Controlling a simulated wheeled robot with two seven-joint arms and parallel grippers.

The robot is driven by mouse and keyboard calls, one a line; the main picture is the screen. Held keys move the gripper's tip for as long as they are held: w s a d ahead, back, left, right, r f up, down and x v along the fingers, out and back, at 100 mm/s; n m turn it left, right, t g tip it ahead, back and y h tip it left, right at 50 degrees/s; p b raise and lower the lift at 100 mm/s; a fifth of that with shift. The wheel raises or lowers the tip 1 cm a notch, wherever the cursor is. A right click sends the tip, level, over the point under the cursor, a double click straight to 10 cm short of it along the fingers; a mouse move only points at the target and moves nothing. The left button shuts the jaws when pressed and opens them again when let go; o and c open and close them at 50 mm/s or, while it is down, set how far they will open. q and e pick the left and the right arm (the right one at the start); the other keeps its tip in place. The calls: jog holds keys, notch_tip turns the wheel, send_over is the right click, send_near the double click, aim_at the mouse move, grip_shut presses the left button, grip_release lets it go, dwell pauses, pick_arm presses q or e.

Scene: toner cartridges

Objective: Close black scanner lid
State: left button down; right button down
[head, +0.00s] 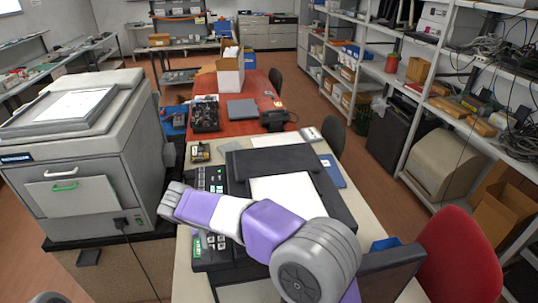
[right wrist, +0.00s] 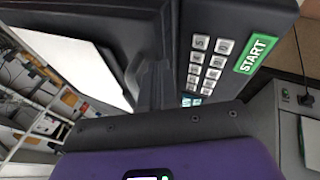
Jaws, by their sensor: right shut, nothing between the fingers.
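The black scanner (head: 318,185) stands on the table in the middle of the head view, with a white rectangle (head: 285,193) on its top. A black slab (head: 262,160) at its back edge looks like the lid; its exact angle is hard to tell. My right arm crosses in front of the scanner, hiding part of its front. My right gripper (head: 172,202) is shut and empty at the scanner's left, near its button panel (head: 217,182). In the right wrist view, the fingers (right wrist: 150,82) are beside the keypad (right wrist: 208,62) and the white panel (right wrist: 75,58). My left gripper is not in view.
A large grey copier (head: 75,150) stands close on the left. A red chair (head: 458,255) is at the lower right. A red table (head: 255,100) with a white box (head: 230,75) lies behind. Shelves (head: 400,100) line the right side.

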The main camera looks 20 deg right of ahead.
jog(key=w+p+v, duration=0.1)
jog(key=p+v, duration=0.2)
jog(key=v, duration=1)
jog(key=shift+d+r+p, duration=0.2)
jog(key=shift+r+p, duration=0.2)
jog(key=shift+r, duration=0.05)
